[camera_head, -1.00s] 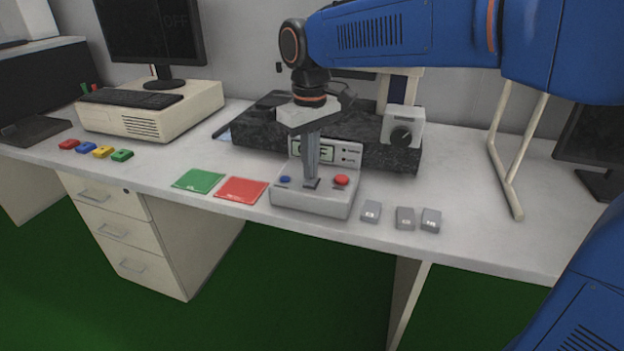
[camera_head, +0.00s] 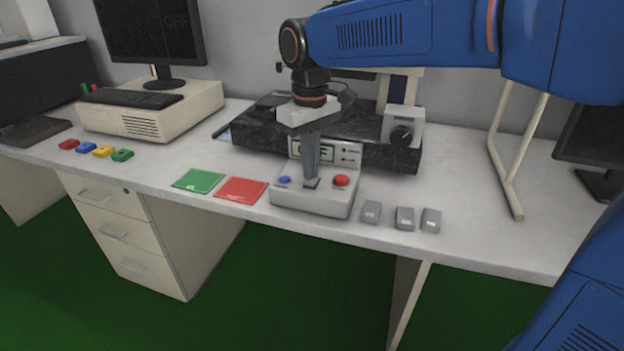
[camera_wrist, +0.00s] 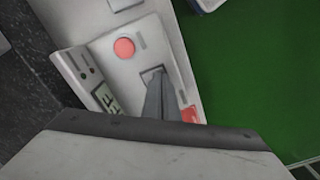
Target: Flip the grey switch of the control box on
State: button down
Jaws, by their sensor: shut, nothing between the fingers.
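The control box (camera_head: 312,203) is a light grey box on the table, with a blue button (camera_head: 284,180) on its left, a red button (camera_head: 341,180) on its right and a small display (camera_head: 313,151) behind. Its grey switch (camera_head: 311,183) sits between the buttons, mostly hidden by my fingers. My gripper (camera_head: 311,178) is shut, pointing down, with its tips at the switch. In the wrist view the shut fingers (camera_wrist: 153,78) reach to the switch slot beside the red button (camera_wrist: 124,48). I cannot tell which way the switch is tilted.
A green card (camera_head: 199,180) and a red card (camera_head: 241,190) lie left of the box. Several small grey blocks (camera_head: 405,218) lie to its right. The table's front edge is near.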

jog(key=shift+f, duration=0.75)
dwell(0.6)
notch_tip(320, 180, up, 7)
dwell(1.0)
